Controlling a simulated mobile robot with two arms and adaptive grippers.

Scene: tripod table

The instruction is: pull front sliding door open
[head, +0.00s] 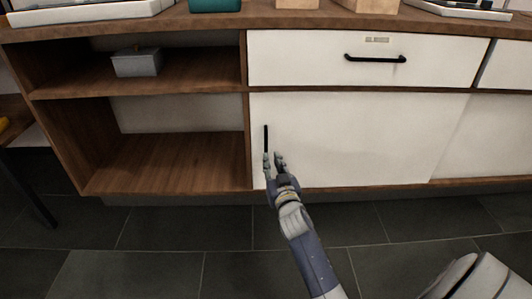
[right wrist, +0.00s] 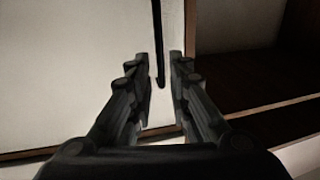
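The front sliding door (head: 350,138) is a white panel in the lower part of a wooden cabinet. Its handle (head: 265,136) is a thin, upright black bar near the door's left edge. My right gripper (head: 273,157) is at the handle's lower end. In the right wrist view its two fingers (right wrist: 161,62) are apart, with the black handle (right wrist: 158,35) showing between their tips. The fingers are open, and I cannot tell whether either touches the bar. My left gripper is out of view.
Left of the door is an open compartment (head: 170,165), empty, with a small grey box (head: 137,62) on the shelf above. A white drawer (head: 440,62) with a black handle is above the door. Another white panel (head: 495,140) is at right. Dark tiles cover the floor.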

